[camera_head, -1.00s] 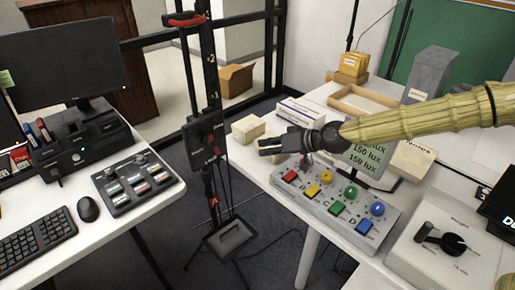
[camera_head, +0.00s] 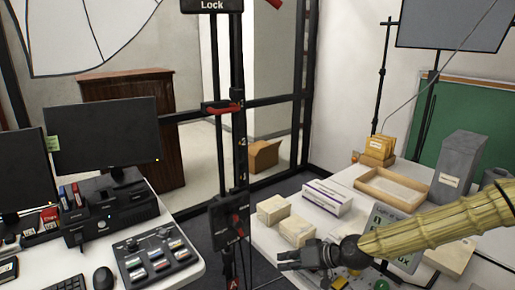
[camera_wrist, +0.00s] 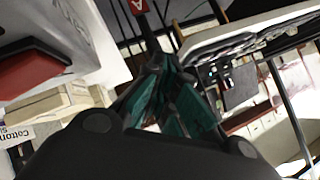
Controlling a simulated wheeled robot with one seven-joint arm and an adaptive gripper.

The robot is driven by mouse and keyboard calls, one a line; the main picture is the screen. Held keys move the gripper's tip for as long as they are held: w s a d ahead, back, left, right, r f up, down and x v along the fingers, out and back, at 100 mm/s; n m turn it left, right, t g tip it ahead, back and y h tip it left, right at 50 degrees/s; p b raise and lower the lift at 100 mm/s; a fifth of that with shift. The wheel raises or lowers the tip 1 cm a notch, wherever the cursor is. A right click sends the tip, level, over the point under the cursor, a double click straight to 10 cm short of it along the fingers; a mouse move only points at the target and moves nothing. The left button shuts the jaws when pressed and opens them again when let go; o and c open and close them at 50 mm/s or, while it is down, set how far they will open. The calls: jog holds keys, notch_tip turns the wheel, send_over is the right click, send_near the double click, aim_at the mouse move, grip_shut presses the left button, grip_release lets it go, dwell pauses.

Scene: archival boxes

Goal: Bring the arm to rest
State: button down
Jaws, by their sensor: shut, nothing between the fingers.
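My arm (camera_head: 435,232), in a tan ribbed sleeve, reaches in from the right edge of the head view. My gripper (camera_head: 283,261) is at its end, dark grey, pointing left, shut and empty. In the head view it appears just below two small cream boxes, over the near left part of the right-hand table; I cannot tell its height. In the wrist view the gripper's teal-padded fingers (camera_wrist: 168,108) show at the centre with nothing held between them.
Cream boxes (camera_head: 297,231), a white-and-purple box (camera_head: 328,197), a wooden tray (camera_head: 394,187) and a grey archival box (camera_head: 459,168) stand on the right table. A lux sign (camera_head: 385,222) is beside my arm. A black stand (camera_head: 240,150) rises left of my gripper. The left desk holds monitors (camera_head: 105,135) and a control panel (camera_head: 152,258).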

jog(key=s+f+m+g+h+p, duration=0.2)
jog(key=s+f+m+g+h, duration=0.15)
jog(key=s+f, duration=1.65)
jog(key=s+d+f+g+h, duration=0.1)
jog(key=s+d+f+h, duration=0.2)
jog(key=s+d, duration=0.3)
jog(key=s+d+f+g+h+p, duration=0.1)
jog(key=s+d+f+h, duration=0.2)
jog(key=s+d, duration=0.4)
jog(key=s, duration=0.5)
jog(key=shift+f+p, duration=0.15)
jog(key=shift+p, duration=0.15)
jog(key=shift+s, duration=0.1)
